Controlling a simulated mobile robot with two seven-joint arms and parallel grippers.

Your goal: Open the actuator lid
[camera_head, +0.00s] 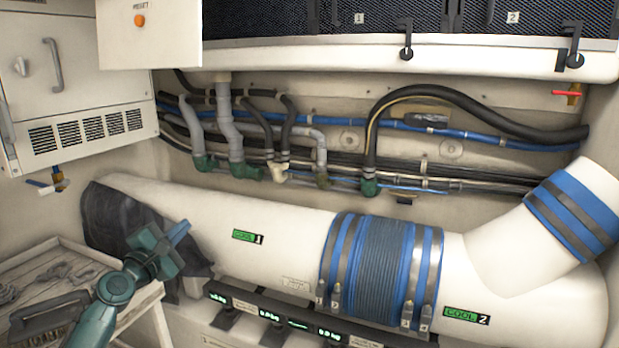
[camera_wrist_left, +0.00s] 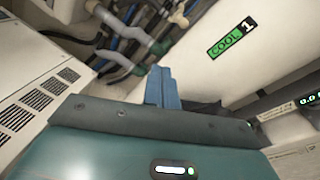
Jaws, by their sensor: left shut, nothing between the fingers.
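My left gripper (camera_head: 179,232) is in the head view, low and left of centre, in front of the big white pipe. Its blue fingers (camera_wrist_left: 162,88) are together in the left wrist view, with nothing between them. No part reads "actuator". A white cabinet (camera_head: 75,135) at the upper left has a front panel with a grey bar handle (camera_head: 53,65) and a small knob (camera_head: 21,67). This panel looks closed, and my gripper is well apart from it, below and to the right. I cannot tell whether this panel is the actuator lid. My right gripper is out of view.
A white box with an orange RESET button (camera_head: 140,20) hangs at the top left. The white pipe (camera_head: 285,238) with a blue-banded sleeve (camera_head: 384,265) crosses the front. Hoses (camera_head: 230,130) run behind it. A tray table (camera_head: 50,262) with tools stands lower left.

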